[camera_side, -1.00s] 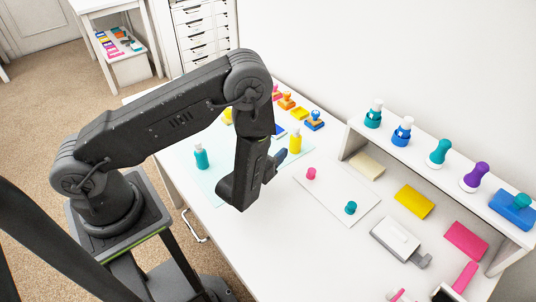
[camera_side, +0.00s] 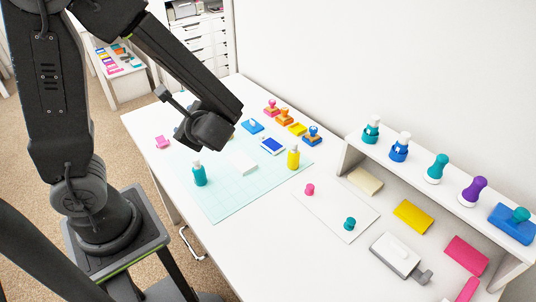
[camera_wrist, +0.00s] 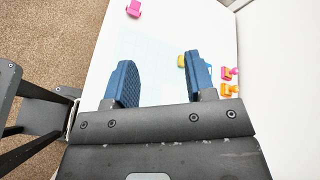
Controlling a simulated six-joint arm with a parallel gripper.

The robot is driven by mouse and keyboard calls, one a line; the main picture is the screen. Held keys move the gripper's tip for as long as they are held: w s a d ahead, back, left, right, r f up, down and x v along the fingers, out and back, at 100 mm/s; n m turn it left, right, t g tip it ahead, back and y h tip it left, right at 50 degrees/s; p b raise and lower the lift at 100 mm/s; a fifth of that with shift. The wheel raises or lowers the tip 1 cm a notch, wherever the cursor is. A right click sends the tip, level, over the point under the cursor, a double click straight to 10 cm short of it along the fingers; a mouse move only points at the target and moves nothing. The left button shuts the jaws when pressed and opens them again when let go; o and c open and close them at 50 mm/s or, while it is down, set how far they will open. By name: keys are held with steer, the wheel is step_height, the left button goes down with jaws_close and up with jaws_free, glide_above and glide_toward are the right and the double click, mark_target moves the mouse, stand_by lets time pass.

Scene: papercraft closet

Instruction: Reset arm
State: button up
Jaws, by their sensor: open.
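My gripper (camera_wrist: 160,78) is open and empty in the wrist view, its two blue fingers apart above the pale mat. In the side view my gripper's body is raised above the far left part of the table, and its fingers are hard to make out. The light teal mat (camera_side: 228,196) lies on the white table (camera_side: 262,268). A teal bottle (camera_side: 199,174) and a yellow bottle (camera_side: 293,158) stand on the mat. A white block (camera_side: 243,164) and a blue pad (camera_side: 271,146) lie between them.
Several stamps, including an orange one (camera_side: 285,117), stand along the table's back. A pink item (camera_side: 162,142) sits at the far left. A white sheet (camera_side: 330,217) holds two small knobs. A shelf (camera_side: 350,152) with stamps and bottles stands at the right.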

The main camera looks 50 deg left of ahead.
steer(key=s+d+r+n+t+h, duration=0.2)
steer(key=d+r+n+h, duration=0.3)
steer(key=d+h, duration=0.1)
steer(key=s+d+r+n+t+h, duration=0.2)
steer(key=d+r+n+h, duration=0.3)
steer(key=d+n+h, duration=0.1)
steer(key=shift+s+d+r+t+h, duration=0.25)
steer(key=shift+d+r+t+h, duration=0.1)
steer(key=shift+d+h, duration=0.3)
steer(key=shift+c, duration=0.4)
